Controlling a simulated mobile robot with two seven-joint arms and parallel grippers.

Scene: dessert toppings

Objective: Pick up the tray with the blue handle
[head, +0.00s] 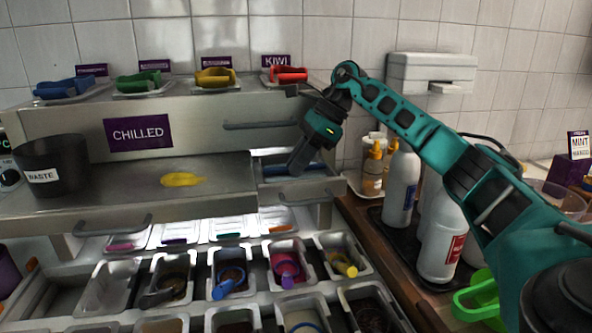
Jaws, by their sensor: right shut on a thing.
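My right gripper (296,166) reaches down into an open drawer (318,194) at the right end of the chilled unit. It is shut on a blue handle (274,170) lying across that drawer; the gripper covers its middle, and the tray below it is mostly hidden. Another tray with a blue handle (62,87) sits on the top shelf at the far left, apart from the gripper. My left gripper is not in view.
Trays with green (138,80), yellow (215,75) and red (288,73) handles line the top shelf. A black waste bin (52,167) stands on the counter. White bottles (402,186) stand close right of the drawer. Several topping tubs sit below.

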